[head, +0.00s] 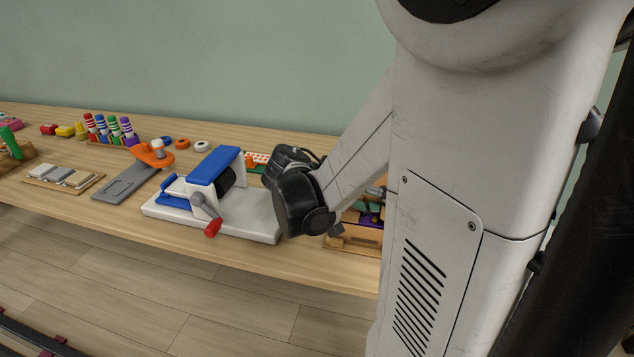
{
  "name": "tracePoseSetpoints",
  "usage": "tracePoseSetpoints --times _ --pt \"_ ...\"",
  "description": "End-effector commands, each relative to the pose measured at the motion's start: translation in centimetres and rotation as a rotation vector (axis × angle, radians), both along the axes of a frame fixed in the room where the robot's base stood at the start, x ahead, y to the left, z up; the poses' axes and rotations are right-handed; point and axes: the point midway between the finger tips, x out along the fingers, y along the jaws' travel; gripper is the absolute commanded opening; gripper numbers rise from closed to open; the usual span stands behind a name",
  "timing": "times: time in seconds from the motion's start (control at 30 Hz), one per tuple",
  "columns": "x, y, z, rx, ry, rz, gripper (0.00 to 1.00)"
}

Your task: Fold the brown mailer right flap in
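A brown box (358,236), which looks like the mailer, sits near the table's front edge, right of the white and blue machine. Dark, purple and green things show in or behind it. My arm covers its right side, so its right flap is hidden. My black wrist (300,200) hangs just left of the box. A small dark part that may be my gripper (336,229) shows at the box's upper left. I cannot tell whether it touches the box, or whether it is open or shut.
A white and blue machine (213,183) with a red-tipped crank (212,227) stands close left of my wrist. The table's front edge lies close by.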

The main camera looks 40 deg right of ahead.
Motion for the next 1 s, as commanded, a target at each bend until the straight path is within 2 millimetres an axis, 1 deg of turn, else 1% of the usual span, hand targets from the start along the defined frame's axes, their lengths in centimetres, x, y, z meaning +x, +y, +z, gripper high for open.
tracePoseSetpoints --times 0.03,0.37,0.47,0.53,0.83,0.93,1.0 --pt "0.1 0.1 -0.2 -0.005 0.009 0.0 0.0" --pt "0.0 0.1 0.0 -0.01 0.017 -0.001 0.0" --pt "0.0 0.1 0.0 -0.01 0.017 -0.001 0.11" --pt "0.0 0.1 0.0 -0.01 0.017 -0.001 0.21" --pt "0.1 0.1 0.1 -0.01 0.016 0.0 0.21" --pt "0.5 0.6 0.3 -0.01 0.016 0.001 0.21" --pt "0.9 1.2 0.7 -0.01 0.016 0.002 0.21"
